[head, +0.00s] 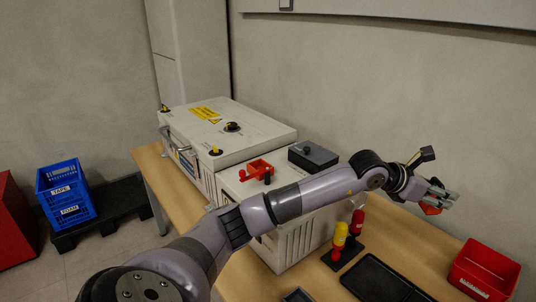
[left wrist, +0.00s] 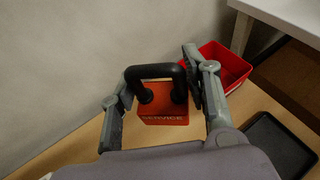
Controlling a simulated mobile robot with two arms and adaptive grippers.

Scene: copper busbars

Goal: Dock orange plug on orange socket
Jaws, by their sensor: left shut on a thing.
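The orange plug (left wrist: 163,105) is a block with a black U-shaped handle (left wrist: 155,71) and the word SERVICE on it. My left gripper (head: 441,195) is shut on the plug and holds it out at the right, over the table's far side. In the head view only a small orange part of the plug (head: 431,209) shows below the fingers. The orange socket (head: 259,167) appears to be the orange-red open frame on top of the pale cabinet, well left of the gripper. My right gripper is not in view.
A dark grey box (head: 313,155) sits on the cabinet beside the frame. A larger pale case (head: 240,133) stands behind. Yellow (head: 340,235) and red (head: 357,220) handled items, a black tray (head: 378,280) and a red bin (head: 484,269) are on the wooden table.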

